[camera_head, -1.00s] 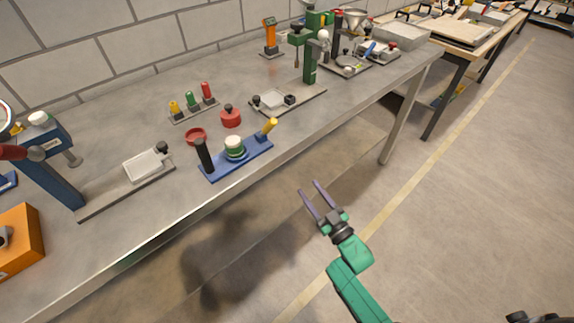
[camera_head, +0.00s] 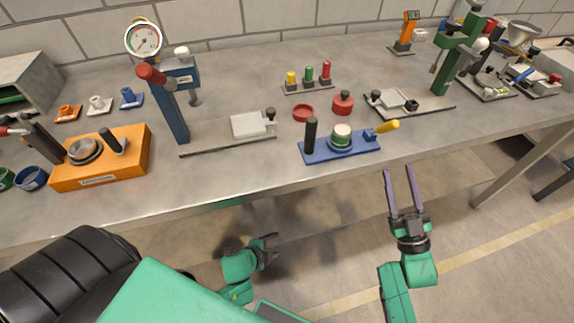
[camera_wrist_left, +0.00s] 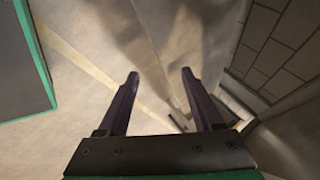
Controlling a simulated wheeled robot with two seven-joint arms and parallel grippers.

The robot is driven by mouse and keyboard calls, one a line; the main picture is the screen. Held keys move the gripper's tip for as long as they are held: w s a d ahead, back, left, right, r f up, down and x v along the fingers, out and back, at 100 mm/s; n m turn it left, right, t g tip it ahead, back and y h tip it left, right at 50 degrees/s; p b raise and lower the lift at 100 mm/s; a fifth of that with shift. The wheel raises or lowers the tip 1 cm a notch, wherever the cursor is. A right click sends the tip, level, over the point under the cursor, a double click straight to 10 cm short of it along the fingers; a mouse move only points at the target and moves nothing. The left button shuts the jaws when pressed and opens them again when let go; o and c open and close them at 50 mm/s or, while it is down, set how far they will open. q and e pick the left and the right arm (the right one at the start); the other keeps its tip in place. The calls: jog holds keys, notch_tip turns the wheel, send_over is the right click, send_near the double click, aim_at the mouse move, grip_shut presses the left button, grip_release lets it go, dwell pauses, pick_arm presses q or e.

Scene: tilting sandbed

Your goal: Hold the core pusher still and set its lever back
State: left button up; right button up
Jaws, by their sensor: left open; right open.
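What looks like the core pusher (camera_head: 315,156) is a blue base on the bench, near its front edge. It carries an upright black grip (camera_head: 311,135) at its left end. A green and white round piece (camera_head: 341,136) sits in its middle. A lever with a yellow handle (camera_head: 387,127) points right, past the base's right end. My right gripper (camera_head: 398,172) is open and empty, in front of the bench edge, below and right of the lever. My left gripper (camera_head: 274,248) is low in front of the bench, apart from everything; its open fingers show in the left wrist view (camera_wrist_left: 159,73).
A red ring (camera_head: 303,113) and red knobbed piece (camera_head: 343,103) lie just behind the blue base. A blue press (camera_head: 176,110) stands left, a green press (camera_head: 455,60) right. An orange block (camera_head: 130,165) sits far left. The bench front edge is clear nearby.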

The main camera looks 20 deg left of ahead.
pick_arm(q)
jog(key=w+d+r+m+t+h, duration=0.2)
jog(key=d+r+m+h, duration=0.15)
jog(key=d+r, duration=0.45)
jog(key=w+d+r+m+t+h, duration=0.15)
jog(key=d+r+m, duration=0.25)
jog(key=r, duration=0.8)
jog(key=w+d+r+m+t+h, duration=0.1)
jog(key=w+d+r+m+h, duration=0.2)
jog(key=d+r, duration=0.5)
jog(key=s+r+m+h, duration=0.35)
jog(key=r+m, duration=0.35)
jog(key=r, duration=0.6)
jog(key=m+t+y, duration=0.6)
jog(key=y, duration=0.6)
send_near(316, 124)
notch_tip(316, 124, down, 3)
jog(key=a, duration=0.2)
jog(key=shift+w+d+f+n, duration=0.1)
jog(key=shift+w+f+n, duration=0.1)
jog(key=shift+w+n, duration=0.25)
jog(key=shift+w+d, duration=0.2)
jog(key=shift+w, duration=0.45)
jog(key=w, duration=0.4)
jog(key=w+d, duration=0.1)
jog(key=w, duration=0.6)
jog(key=shift+w+d, duration=0.15)
jog(key=shift+w, duration=0.2)
grip_shut()
